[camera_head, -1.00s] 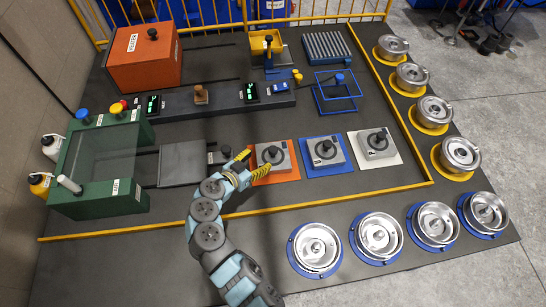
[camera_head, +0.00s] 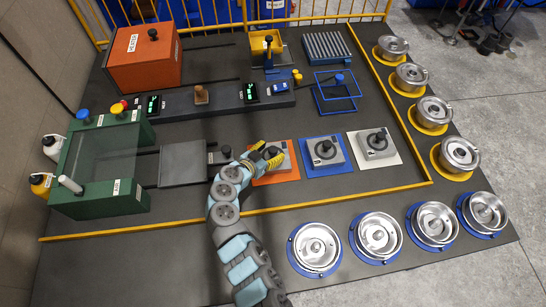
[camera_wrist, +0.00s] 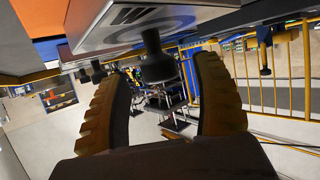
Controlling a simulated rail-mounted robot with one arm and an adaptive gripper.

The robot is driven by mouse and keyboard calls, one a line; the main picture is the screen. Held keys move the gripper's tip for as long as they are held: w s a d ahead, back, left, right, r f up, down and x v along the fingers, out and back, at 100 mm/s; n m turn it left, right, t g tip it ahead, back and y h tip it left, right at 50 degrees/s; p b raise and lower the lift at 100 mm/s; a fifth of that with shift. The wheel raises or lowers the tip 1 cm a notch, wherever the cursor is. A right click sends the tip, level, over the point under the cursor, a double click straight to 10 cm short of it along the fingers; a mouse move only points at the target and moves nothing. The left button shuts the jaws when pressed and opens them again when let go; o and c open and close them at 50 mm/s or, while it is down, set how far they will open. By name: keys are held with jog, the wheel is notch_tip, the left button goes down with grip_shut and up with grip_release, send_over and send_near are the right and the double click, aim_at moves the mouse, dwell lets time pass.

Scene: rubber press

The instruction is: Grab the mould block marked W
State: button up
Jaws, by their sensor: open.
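The mould block marked W (camera_wrist: 160,22) is a grey block with a black knob (camera_wrist: 155,62) on top; in the wrist view, which appears upside down, its W shows near the top edge. In the head view the block at my gripper (camera_head: 267,154) sits on an orange mat (camera_head: 279,178), and my gripper partly covers it; its letter cannot be read there. My gripper's yellow ribbed fingers are open in the wrist view (camera_wrist: 158,72). The knob is between the fingertips, with gaps on both sides.
Similar knobbed blocks sit to the right, one (camera_head: 324,152) on a blue mat and one (camera_head: 377,146) on a white mat. A grey plate (camera_head: 182,163) lies to the left. A yellow rail (camera_head: 330,199) runs in front, with round metal moulds (camera_head: 315,248) beyond it.

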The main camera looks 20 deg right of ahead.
aim_at(273, 151)
jog(key=shift+w+d+f, duration=0.2)
jog(key=shift+w+d, duration=0.2)
jog(key=shift+d, duration=0.15)
grip_shut()
jog(key=shift+s+r, duration=0.15)
jog(key=shift+r, duration=0.6)
jog(key=r, duration=0.2)
jog(key=shift+s+a+r, duration=0.1)
jog(key=shift+s+r, duration=0.15)
jog(key=shift+r, duration=0.1)
jog(key=s+a+r, duration=0.3)
jog(key=s+r, duration=0.6)
jog(key=s, duration=0.3)
jog(key=shift+s+a, duration=0.35)
jog(key=shift+s, duration=0.05)
